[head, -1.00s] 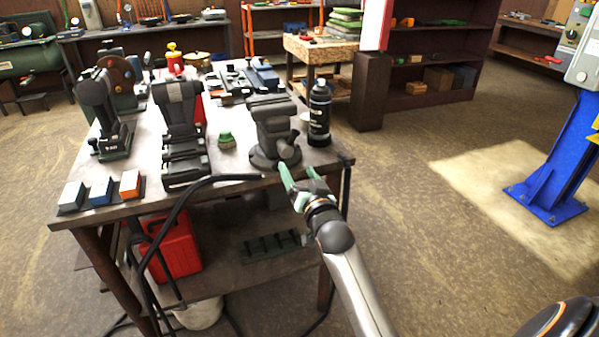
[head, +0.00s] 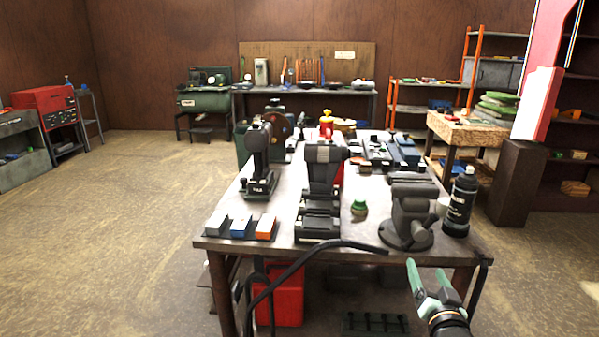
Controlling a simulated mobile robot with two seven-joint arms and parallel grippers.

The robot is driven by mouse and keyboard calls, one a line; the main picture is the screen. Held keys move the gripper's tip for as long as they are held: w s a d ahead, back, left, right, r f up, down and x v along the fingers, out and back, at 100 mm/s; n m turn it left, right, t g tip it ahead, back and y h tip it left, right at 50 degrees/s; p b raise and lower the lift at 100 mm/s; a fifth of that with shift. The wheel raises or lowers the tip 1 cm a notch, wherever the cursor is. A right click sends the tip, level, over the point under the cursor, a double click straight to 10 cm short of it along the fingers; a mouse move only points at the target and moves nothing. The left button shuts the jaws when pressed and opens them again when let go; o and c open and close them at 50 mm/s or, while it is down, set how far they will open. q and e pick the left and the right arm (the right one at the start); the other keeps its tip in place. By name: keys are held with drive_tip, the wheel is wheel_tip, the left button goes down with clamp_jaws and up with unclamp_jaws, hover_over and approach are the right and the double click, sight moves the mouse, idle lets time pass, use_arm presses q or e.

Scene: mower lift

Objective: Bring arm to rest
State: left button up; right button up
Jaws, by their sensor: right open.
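My right gripper (head: 432,286) shows at the bottom right of the head view, in front of the near edge of the workbench (head: 335,229). Its two green fingers stand apart with nothing between them. It is below and in front of the grey bench vise (head: 409,212), apart from it. A black hose (head: 318,248) runs over the bench's front edge, left of the gripper. Most of my right arm is out of the picture. My left gripper is not in view.
The bench holds a black bottle (head: 461,203), a green-topped item (head: 359,207) and several tools. A red can (head: 284,293) stands below. A red and white post (head: 541,90) rises at right. The floor at left is clear.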

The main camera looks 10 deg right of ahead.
drive_tip(key=s+a+f+n+g+y+p, duration=0.1)
drive_tip(key=s+a+f+n+g+y, duration=0.15)
drive_tip(key=s+a+f, duration=0.4)
drive_tip(key=s+a+f+n+g+y, duration=0.25)
drive_tip(key=s+f, duration=0.45)
drive_tip(key=f, duration=0.4)
drive_tip(key=s+a+f+n+g, duration=0.1)
drive_tip(key=s+a+f, duration=0.1)
drive_tip(key=s, duration=0.3)
drive_tip(key=s+a+f+n+g+y, duration=0.1)
drive_tip(key=s+a+f, duration=0.2)
drive_tip(key=s, duration=0.2)
drive_tip(key=s+a+f+n+g+p, duration=0.1)
drive_tip(key=s+a+f, duration=0.1)
drive_tip(key=s, duration=0.3)
drive_tip(key=shift+s+a+f, duration=0.25)
drive_tip(key=shift+a+f, duration=0.05)
drive_tip(key=shift+f, duration=0.25)
